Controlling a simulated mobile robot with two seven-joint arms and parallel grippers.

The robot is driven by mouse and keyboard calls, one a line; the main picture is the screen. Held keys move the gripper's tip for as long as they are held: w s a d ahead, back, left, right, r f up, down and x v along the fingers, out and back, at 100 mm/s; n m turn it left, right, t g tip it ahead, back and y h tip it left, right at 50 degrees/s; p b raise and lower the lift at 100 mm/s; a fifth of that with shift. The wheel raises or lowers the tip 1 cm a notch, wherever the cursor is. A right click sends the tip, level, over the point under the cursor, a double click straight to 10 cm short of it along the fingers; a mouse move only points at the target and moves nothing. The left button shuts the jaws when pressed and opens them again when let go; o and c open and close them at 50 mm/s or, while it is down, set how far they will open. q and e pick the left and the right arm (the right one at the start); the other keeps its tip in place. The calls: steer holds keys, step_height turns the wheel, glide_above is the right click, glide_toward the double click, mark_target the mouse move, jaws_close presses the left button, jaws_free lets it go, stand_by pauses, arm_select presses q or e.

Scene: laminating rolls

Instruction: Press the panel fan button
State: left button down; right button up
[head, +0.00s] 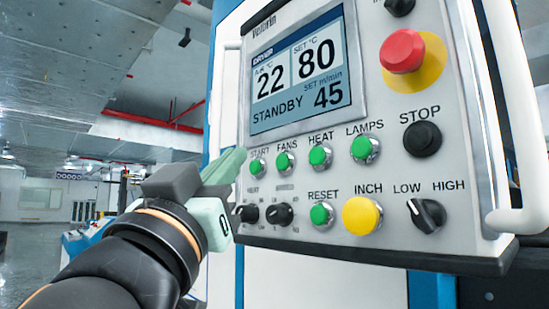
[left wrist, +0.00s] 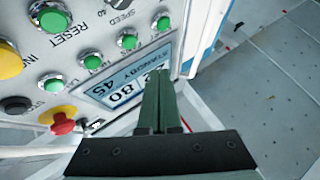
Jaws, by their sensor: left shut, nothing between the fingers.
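The fans button (head: 287,161) is a green push button in a metal ring, under the label FANS on the control panel (head: 375,165). It sits between the green start button (head: 257,166) and heat button (head: 320,156). In the left wrist view, where the panel appears upside down, the fans button (left wrist: 127,41) is left of my fingers. My left gripper (head: 240,155) is shut and empty. Its pale green fingertips are just left of the start button in the head view; I see no contact with any button. The fingers also show in the left wrist view (left wrist: 161,73). My right gripper is not visible.
The display (head: 302,72) reads 22, 80, STANDBY and 45. A red mushroom button (head: 402,51), black stop button (head: 422,138), lamps button (head: 365,151), reset button (head: 321,214) and yellow inch button (head: 361,215) share the panel. White handles (head: 513,100) flank it.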

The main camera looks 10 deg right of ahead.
mark_target(284, 162)
arm_select(q)
steer(key=w+d, duration=0.2)
steer(key=d, duration=0.1)
steer(key=shift+w+d, duration=0.15)
steer(key=shift+d, duration=0.1)
stand_by(0.6)
stand_by(1.0)
stand_by(0.4)
steer(key=shift+w+d, duration=0.25)
steer(key=shift+d, duration=0.05)
